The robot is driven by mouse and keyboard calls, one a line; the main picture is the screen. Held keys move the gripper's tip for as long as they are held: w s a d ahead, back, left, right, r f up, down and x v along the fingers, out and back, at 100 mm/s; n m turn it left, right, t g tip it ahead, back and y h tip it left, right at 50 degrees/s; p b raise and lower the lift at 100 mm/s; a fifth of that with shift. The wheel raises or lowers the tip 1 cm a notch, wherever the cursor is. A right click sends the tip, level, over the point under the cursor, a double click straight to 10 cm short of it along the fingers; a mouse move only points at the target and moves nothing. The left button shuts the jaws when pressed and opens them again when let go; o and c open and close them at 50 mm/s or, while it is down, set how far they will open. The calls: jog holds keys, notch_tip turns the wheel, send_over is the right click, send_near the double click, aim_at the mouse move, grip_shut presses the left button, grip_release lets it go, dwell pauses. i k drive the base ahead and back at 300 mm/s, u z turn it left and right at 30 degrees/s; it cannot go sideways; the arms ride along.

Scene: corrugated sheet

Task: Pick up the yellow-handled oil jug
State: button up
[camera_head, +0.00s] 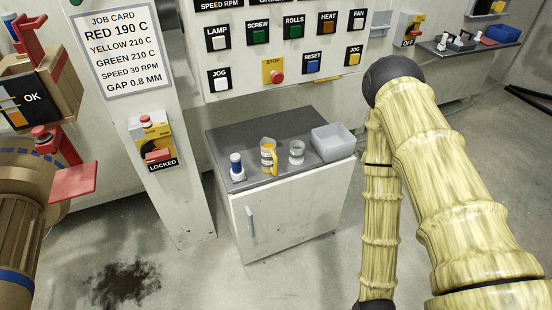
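The yellow-handled oil jug (267,155) stands upright on the dark top of a small white cabinet (262,180). It looks clear with amber contents, and its yellow handle is on its right side. My arm, in a yellowish ribbed cover, fills the right side of the head view. It bends at a dark joint at the top and runs down past the bottom edge. My gripper is not in view, so its state does not show. Nothing touches the jug.
On the cabinet, a blue-and-white container (237,167) stands left of the jug, a clear glass (297,152) right of it, and a grey bin (333,139) at the right end. A control panel (285,45) rises behind. A post with a lockout box (153,143) stands left.

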aim_at(269, 161)
jog(key=z, duration=1.2)
jog(key=k, duration=1.05)
jog(key=u, duration=1.8)
jog(key=i, duration=0.5)
jog(key=z, duration=0.05)
